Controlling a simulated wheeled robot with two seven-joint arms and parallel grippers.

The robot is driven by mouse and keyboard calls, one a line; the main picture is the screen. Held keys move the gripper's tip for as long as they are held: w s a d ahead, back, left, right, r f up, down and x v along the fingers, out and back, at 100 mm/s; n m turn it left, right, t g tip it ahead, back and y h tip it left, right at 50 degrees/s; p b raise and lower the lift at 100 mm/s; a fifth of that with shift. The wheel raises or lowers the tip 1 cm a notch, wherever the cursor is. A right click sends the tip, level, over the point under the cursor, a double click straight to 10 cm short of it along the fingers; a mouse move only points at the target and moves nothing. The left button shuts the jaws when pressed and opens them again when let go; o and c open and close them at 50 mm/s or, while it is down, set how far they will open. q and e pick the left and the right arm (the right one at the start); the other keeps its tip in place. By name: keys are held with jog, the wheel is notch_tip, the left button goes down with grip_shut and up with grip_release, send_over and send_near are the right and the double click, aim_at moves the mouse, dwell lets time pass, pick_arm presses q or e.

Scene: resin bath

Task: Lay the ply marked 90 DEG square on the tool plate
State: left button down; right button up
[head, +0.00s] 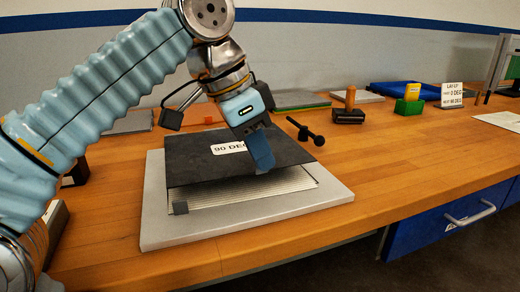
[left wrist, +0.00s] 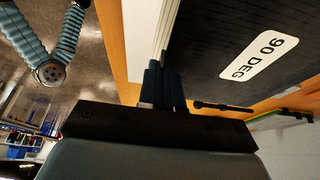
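The dark ply with the white 90 DEG label (head: 200,165) is over the pale grey tool plate (head: 160,225), above a light, lined layer (head: 235,194). Its front edge sits back from that layer's front edge, and its left front corner looks raised. Whether it touches the layer further back I cannot tell. My left gripper (head: 263,163) is at the ply's front edge, fingers pointing down. In the left wrist view its fingers (left wrist: 163,85) are close together at the edge of the ply (left wrist: 215,70), apparently pinching it. The right gripper is not in view.
A black handled tool (head: 305,132) lies behind the plate. A wooden-handled tool (head: 349,108), a green and yellow block (head: 410,100) and a sign (head: 452,94) stand further right. The bench front right is clear.

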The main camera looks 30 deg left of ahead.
aim_at(255, 165)
pick_arm(q)
jog(key=shift+f+b, duration=1.45)
jog(key=shift+f, duration=0.55)
jog(key=c, duration=1.2)
grip_release()
jog(key=shift+c, duration=0.2)
